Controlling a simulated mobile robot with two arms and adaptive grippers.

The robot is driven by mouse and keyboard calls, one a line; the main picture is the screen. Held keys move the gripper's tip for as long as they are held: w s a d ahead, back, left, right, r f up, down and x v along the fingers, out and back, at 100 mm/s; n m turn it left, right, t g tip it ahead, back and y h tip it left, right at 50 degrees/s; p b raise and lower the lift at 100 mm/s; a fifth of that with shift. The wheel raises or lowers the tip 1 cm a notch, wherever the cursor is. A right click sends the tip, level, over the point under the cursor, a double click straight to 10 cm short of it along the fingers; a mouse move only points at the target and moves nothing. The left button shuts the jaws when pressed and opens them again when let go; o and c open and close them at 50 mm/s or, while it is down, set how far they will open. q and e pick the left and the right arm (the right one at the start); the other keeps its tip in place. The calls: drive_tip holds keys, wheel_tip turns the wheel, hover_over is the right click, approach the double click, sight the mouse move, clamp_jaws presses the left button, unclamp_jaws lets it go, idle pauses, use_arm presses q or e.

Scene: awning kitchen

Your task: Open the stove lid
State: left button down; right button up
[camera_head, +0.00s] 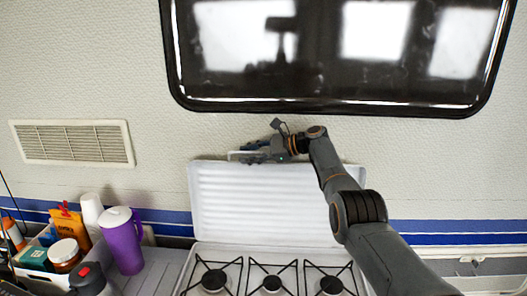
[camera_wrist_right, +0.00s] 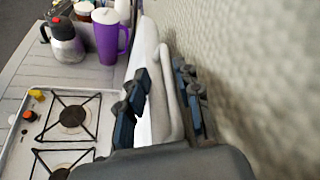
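The white ribbed stove lid (camera_head: 262,215) stands raised, near upright, at the back of the stove (camera_head: 232,262), close to the wall. The burners and black grates are uncovered. My right gripper (camera_head: 262,149) is at the lid's top edge, by a pale bar-shaped handle (camera_head: 236,154). In the right wrist view, the two dark fingers (camera_wrist_right: 160,100) are spread apart, with the lid's edge (camera_wrist_right: 148,60) and the handle (camera_wrist_right: 171,92) between them. I cannot tell whether a finger touches the lid. My left gripper is not in view.
Left of the stove, a purple tumbler (camera_head: 122,243), a steel flask (camera_head: 90,281) and a bin of jars and packets (camera_head: 42,262) stand on the counter. The wall with a vent (camera_head: 72,143) and a dark window (camera_head: 330,60) is close behind the lid.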

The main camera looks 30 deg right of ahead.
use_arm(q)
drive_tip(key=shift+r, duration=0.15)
use_arm(e)
drive_tip(key=v, duration=1.1)
drive_tip(key=shift+s+d+r, duration=0.2)
drive_tip(key=shift+s, duration=0.05)
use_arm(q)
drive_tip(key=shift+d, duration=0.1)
